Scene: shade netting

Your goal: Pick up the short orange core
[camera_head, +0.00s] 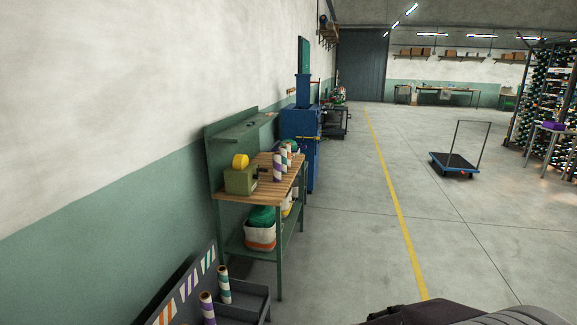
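No short orange core can be made out for certain. Several striped cores (278,168) stand upright on the wooden top of the green workbench (255,187); one shows purple bands, and the ones behind it partly hide each other. At the bottom left, a purple-striped core (207,309) and a teal-striped core (224,285) stand in a grey tray rack (257,298), cut off by the frame. Its back panel (184,290) carries orange, purple and teal striped marks. Neither of my grippers shows in the head view.
A yellow roll (240,161) sits atop an olive box (240,181) on the bench. An orange-banded basket (260,235) is on its lower shelf. A blue machine (300,130) stands beyond. A blue cart (454,165) stands at right. The floor around the yellow line (395,210) is clear.

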